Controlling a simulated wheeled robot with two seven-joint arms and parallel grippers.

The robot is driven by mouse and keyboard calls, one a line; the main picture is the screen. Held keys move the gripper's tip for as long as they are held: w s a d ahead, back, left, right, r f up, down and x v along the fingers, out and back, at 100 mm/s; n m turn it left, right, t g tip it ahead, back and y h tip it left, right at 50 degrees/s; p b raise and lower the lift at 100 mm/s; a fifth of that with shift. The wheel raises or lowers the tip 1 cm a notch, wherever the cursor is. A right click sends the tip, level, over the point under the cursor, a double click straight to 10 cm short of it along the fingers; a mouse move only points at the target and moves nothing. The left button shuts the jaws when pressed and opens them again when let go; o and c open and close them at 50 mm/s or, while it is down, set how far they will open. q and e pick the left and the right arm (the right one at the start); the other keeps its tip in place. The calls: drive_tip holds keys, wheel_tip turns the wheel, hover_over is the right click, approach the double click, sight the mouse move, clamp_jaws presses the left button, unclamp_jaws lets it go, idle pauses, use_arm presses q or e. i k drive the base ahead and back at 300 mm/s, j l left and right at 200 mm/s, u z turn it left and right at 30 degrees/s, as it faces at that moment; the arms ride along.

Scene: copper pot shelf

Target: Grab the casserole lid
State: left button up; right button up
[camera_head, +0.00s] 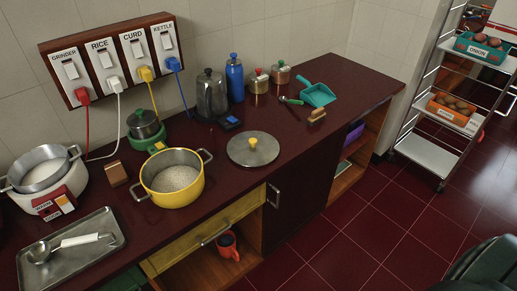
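The casserole lid (236,155) is a round grey lid with a yellow knob on top. It lies flat on the dark red countertop (225,190), near its front edge above the dark cabinet door. The yellow casserole (174,198) stands to its left, uncovered, with white grains that look like rice inside. The lid and the casserole are apart. Neither of my grippers shows in this view, and nothing touches the lid.
A teal dustpan (316,94) lies to the right. A metal tray (75,262) with utensils sits at front left.

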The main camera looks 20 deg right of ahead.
sight(250, 149)
drive_tip(key=z, duration=1.75)
drive_tip(key=i+j, duration=0.3)
drive_tip(key=i, duration=0.2)
